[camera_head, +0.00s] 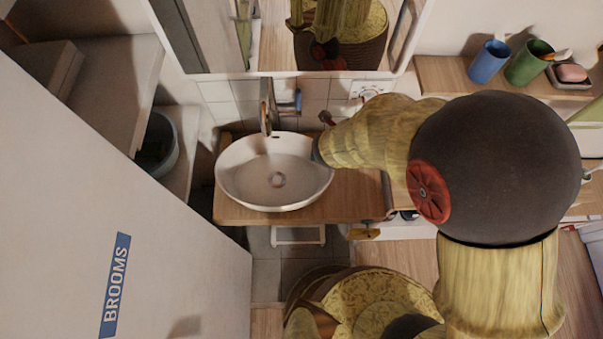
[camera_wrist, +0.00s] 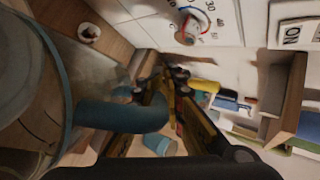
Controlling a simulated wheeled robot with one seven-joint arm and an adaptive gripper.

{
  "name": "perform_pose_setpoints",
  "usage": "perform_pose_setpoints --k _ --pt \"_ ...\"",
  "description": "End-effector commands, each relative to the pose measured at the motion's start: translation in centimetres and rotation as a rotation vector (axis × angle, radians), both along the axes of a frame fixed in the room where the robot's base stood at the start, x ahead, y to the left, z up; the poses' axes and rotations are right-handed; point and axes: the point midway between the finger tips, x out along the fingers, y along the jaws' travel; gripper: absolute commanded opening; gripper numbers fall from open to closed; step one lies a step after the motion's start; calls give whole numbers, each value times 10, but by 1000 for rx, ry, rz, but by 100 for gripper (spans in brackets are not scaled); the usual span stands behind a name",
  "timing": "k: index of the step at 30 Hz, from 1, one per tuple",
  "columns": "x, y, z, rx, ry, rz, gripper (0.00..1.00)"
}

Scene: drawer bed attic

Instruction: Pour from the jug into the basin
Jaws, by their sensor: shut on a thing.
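The white oval basin (camera_head: 245,190) sits on a wooden counter in the head view, with its drain visible and no clear liquid in it. The jug (camera_wrist: 62,75) fills the left of the wrist view; it is see-through with a teal rim and a teal handle (camera_wrist: 115,115). My gripper (camera_wrist: 165,88) is shut on the jug's handle, its yellow and black fingers beside the teal loop. In the head view my arm reaches to the basin's right edge and hides the gripper and most or all of the jug. The jug's tilt and contents cannot be told.
A tap (camera_head: 265,105) rises behind the basin, below a mirror (camera_head: 220,40). A blue cup (camera_head: 488,62), a green cup (camera_head: 529,63) and a soap dish (camera_head: 570,75) stand on the shelf at upper right. A panel marked BROOMS (camera_head: 150,230) fills the left. A grey bucket (camera_head: 160,145) sits beyond it.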

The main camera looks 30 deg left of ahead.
Motion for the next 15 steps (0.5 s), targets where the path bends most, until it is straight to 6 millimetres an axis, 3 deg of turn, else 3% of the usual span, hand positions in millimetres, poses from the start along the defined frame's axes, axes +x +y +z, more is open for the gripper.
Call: perform_pose_setpoints --k 15 --pt "19 -15 -25 198 269 -8 0"
